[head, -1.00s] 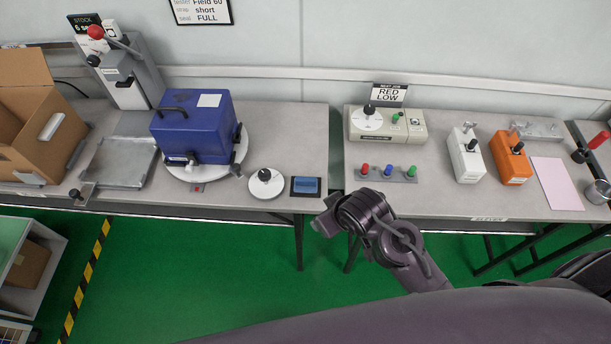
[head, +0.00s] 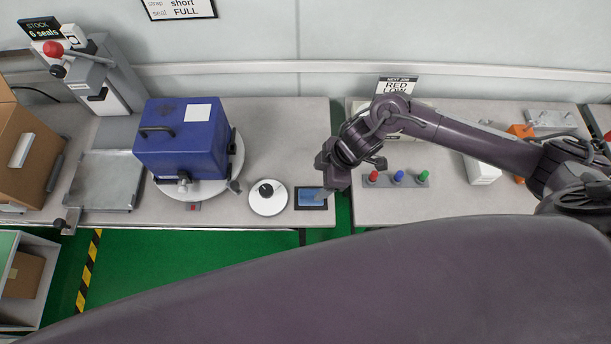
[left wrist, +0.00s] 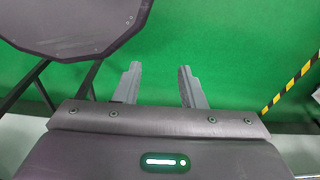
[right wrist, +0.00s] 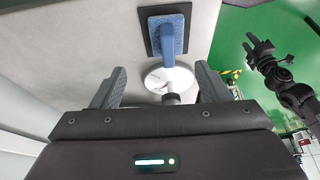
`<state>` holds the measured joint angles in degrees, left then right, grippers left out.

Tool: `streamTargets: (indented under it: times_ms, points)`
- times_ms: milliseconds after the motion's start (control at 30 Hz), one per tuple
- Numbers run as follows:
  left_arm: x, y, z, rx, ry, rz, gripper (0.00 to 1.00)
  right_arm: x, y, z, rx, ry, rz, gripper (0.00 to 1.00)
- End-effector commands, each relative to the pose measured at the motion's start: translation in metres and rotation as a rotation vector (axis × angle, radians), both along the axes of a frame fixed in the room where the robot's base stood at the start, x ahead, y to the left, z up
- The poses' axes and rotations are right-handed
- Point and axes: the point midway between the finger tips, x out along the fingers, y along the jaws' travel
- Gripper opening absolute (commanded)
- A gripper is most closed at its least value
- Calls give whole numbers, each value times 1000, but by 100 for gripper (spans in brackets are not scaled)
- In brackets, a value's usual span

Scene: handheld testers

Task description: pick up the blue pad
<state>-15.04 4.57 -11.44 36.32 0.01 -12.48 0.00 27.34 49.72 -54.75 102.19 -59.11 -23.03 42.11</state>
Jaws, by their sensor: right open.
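The blue pad (head: 309,197) lies on a small dark base at the front edge of the left table, just right of a white round dial (head: 268,197). In the right wrist view the blue pad (right wrist: 168,34) shows beyond the fingertips.
A blue box (head: 182,145) sits on a white turntable left of the dial. Red, blue and green knobs (head: 398,178) stand on the right table. A gap separates the two tables. A metal tray (head: 100,182) and cardboard box (head: 22,150) are at far left.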

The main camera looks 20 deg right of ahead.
Motion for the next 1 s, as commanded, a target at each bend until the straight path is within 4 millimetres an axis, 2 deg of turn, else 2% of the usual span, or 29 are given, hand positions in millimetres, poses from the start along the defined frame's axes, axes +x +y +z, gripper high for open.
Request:
streamTargets:
  times_ms: [67,300,367,467,600,700,867,1000]
  points:
    - [-7,0,0,0,8,0,36,-1,3,-8,2,6,0,69]
    - [-64,3,2,6,91,0,36,2,13,-32,1,4,1,69]
    - [-70,4,5,7,99,0,36,3,15,-41,0,5,0,69]
    - [-64,3,8,6,91,0,36,4,20,-56,2,2,1,69]
    - [-36,1,10,3,50,0,36,6,25,-69,1,0,1,69]
    - [-21,0,11,0,27,0,36,6,26,-71,1,-1,2,69]
    - [-24,1,11,1,33,0,36,6,26,-71,1,-1,2,68]
    - [-37,1,10,3,51,0,36,6,26,-71,1,-1,2,49]
